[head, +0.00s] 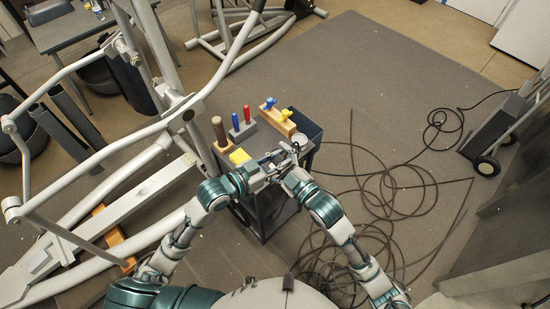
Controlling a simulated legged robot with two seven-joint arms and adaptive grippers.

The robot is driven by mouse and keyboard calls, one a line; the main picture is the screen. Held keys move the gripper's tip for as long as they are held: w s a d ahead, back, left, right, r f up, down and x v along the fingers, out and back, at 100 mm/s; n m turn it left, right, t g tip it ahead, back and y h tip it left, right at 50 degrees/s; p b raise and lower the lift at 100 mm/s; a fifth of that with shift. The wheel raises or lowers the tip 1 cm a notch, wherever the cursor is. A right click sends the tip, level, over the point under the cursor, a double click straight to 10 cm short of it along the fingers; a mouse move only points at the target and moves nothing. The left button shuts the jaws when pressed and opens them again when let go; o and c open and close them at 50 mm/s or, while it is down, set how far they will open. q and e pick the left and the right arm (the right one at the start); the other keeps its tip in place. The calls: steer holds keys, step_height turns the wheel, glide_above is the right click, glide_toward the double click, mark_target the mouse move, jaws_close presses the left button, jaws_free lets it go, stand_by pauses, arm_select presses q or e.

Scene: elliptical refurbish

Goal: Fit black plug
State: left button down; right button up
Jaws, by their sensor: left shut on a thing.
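The black plug cannot be made out for certain at this size. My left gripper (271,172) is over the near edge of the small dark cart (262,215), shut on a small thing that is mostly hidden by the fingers. My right gripper (294,150) is close beside it, over the cart's right part, and the two nearly meet. Whether the right one is open or shut is too small to tell. The grey elliptical frame (110,190), with tubes and joints, stands to the left of the cart.
The cart's top carries a yellow block (239,156), a brown-handled tool (219,131), a grey holder with red and blue handles (242,131) and a wooden block with blue and yellow knobs (276,118). Loose cable (390,185) covers the floor to the right. A hand truck (500,130) stands far right.

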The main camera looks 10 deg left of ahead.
steer(key=shift+f, duration=0.1)
steer(key=c, duration=0.8)
arm_select(q)
steer(key=c, duration=0.8)
jaws_free()
arm_select(e)
steer(key=shift+s+a, duration=0.1)
steer(key=shift+a, duration=0.05)
arm_select(q)
steer(key=shift+r, duration=0.1)
steer(key=shift+r, duration=0.1)
arm_select(e)
steer(key=shift+f, duration=0.1)
